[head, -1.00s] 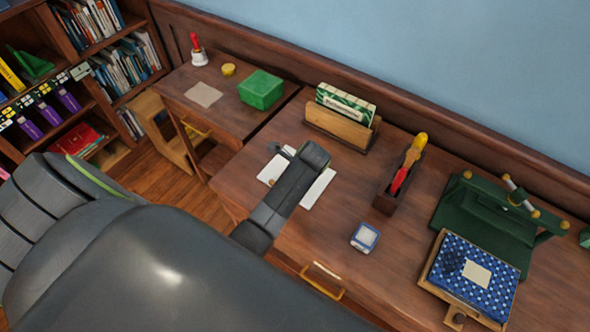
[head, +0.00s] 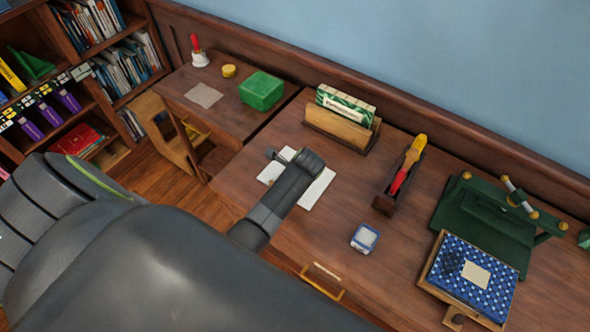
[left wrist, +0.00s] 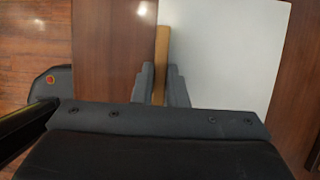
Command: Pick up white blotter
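The white blotter (head: 316,190) lies on the brown desk, partly hidden under my left arm. In the left wrist view the flat white sheet (left wrist: 232,52) fills the upper right, with a tan strip (left wrist: 162,60) along its left edge. My left gripper (left wrist: 160,85) has its fingers close together on both sides of this strip, apparently pressed against it. In the head view my left gripper (head: 290,158) is over the blotter, its fingertips mostly hidden. I cannot tell whether the blotter is lifted. My right gripper is not in view.
A wooden card holder (head: 340,127) stands behind the blotter. To the right are a narrow tool box (head: 385,203), a small blue-white box (head: 365,238) and a blue patterned box (head: 470,278). A green box (head: 261,91) is on the side table. Desk around the blotter is clear.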

